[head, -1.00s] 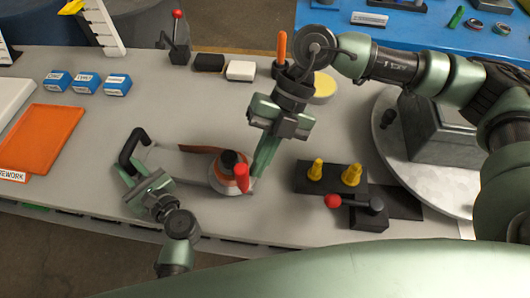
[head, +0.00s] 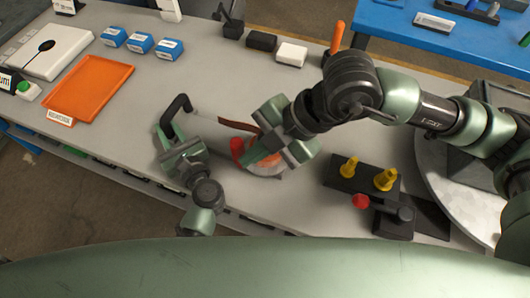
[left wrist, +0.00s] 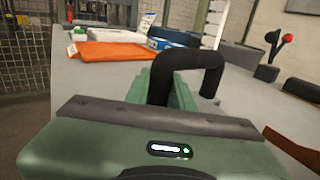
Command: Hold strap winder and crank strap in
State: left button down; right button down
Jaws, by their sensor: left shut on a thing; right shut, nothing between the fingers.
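The strap winder lies on the grey bench with a black loop handle (head: 178,108) at its left end and an orange-and-white drum (head: 268,168) at its right end. A red crank knob (head: 237,148) shows at the drum's left side. A brown strap (head: 238,125) runs along the drum's far side. My left gripper (head: 172,132) is shut on the black handle, which also stands up ahead of it in the left wrist view (left wrist: 205,60). My right gripper (head: 262,150) is shut and empty over the drum, close to the red knob, and hides much of the drum. I cannot tell whether it touches the knob.
A black block with yellow cones (head: 347,168) and a red-knobbed lever (head: 361,201) stands right of the winder. An orange tray (head: 92,88), blue boxes (head: 140,43) and a white block (head: 292,53) lie farther back.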

aim_at(234, 142)
jog(key=shift+m+t, duration=0.5)
jog(key=shift+m, duration=0.3)
jog(key=w+a, duration=0.1)
jog(key=a, duration=0.1)
jog(key=w+a, duration=0.1)
jog(key=a, duration=0.1)
jog(key=shift+w, duration=0.2)
jog(key=shift+w+a, duration=0.4)
jog(key=shift+w, duration=0.4)
jog(key=shift+w+a, duration=0.4)
jog(key=shift+w, duration=0.35)
jog(key=shift+w+a, duration=0.4)
jog(key=shift+w, duration=0.4)
